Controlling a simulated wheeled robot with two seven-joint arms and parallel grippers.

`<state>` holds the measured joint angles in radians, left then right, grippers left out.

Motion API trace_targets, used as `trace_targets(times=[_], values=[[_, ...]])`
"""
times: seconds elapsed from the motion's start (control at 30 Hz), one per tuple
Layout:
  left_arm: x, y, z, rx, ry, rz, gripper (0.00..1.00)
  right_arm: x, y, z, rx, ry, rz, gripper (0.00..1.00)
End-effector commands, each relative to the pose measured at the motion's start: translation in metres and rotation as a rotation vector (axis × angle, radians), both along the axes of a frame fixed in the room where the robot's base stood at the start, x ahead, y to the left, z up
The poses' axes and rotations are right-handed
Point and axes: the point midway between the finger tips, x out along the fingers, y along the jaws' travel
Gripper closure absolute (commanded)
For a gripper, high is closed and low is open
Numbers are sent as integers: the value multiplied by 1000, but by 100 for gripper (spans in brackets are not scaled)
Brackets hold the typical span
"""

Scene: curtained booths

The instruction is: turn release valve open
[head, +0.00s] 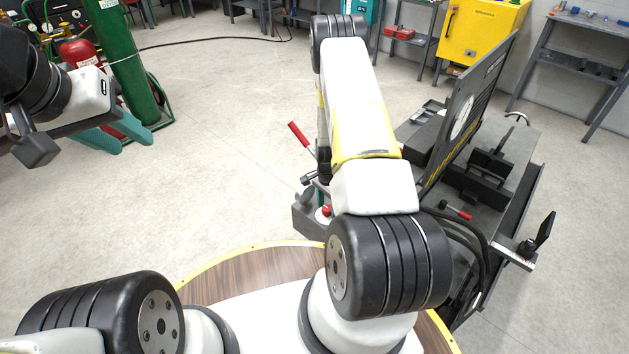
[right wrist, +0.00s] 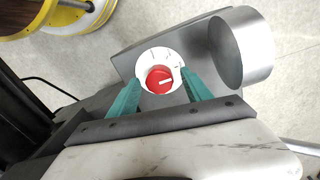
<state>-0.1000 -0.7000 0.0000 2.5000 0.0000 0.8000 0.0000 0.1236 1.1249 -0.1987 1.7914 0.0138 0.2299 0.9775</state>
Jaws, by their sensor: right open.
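The release valve appears as a red round knob (right wrist: 159,80) with a white mark, set inside a white ring (right wrist: 147,62) in the right wrist view. A small red knob (head: 325,211) on the dark machine (head: 308,218) in the head view looks like the same one. My right gripper (right wrist: 161,76) is open, with one teal finger on each side of the knob. I cannot tell whether the fingers touch it. In the head view my right arm hides most of that gripper. My left gripper (head: 133,147) is open and empty at the upper left, far from the valve.
A grey metal cylinder (right wrist: 242,48) stands close right of the valve. A red-handled lever (head: 300,137) and an upright dark panel (head: 468,110) are near my right arm. A green gas cylinder (head: 123,65) is by my left gripper. The middle floor is clear.

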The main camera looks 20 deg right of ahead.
Motion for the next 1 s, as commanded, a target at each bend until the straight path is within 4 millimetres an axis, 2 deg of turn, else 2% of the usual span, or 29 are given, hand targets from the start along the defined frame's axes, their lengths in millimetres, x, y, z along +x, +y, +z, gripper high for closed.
trace_targets(times=[0.1, 0.4, 0.73, 1.0], values=[[0, 0, 0, 0, 0, 0, 64, 0, 0, 0, 0, 0, 0, 42], [0, 0, 0, 0, 0, 0, 64, 0, 0, 1, 0, 0, 1, 100], [0, 0, 0, 0, 0, 0, 64, 0, 0, 1, 0, 0, 44, 100], [0, 0, 0, 0, 0, 0, 64, 1, 0, 1, 0, -1, 210, 100]])
